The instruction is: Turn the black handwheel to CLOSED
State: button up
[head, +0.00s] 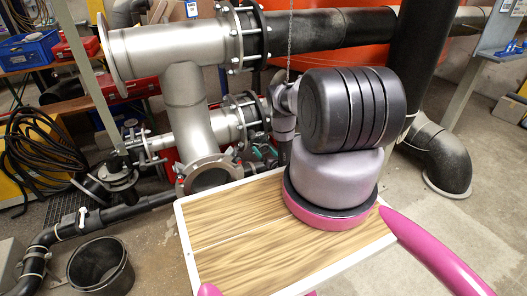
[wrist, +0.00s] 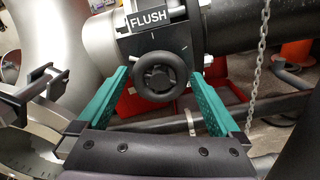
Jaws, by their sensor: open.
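The black handwheel (wrist: 160,76) sits at the centre of the wrist view, just under a sign reading FLUSH (wrist: 156,20). It is round with a raised hub, and its face is toward the camera. My gripper (wrist: 158,73) is open, with one teal finger on the left of the wheel and one on the right. Gaps show between wheel and fingers; whether the tips reach past its rim I cannot tell. No CLOSED mark is readable. In the head view my gripper (head: 263,152) is small beside my arm, and I cannot make out the handwheel there.
A hanging chain (wrist: 258,65) is right of the gripper. A black pipe (wrist: 255,30) runs to the right behind the wheel. A large grey pipe (head: 185,100) and flanges stand left of my arm. A black bucket (head: 100,265) is on the floor at lower left.

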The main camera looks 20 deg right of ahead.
jog(key=shift+w, duration=0.3)
jog(key=c, duration=1.2)
jog(key=shift+c, duration=0.2)
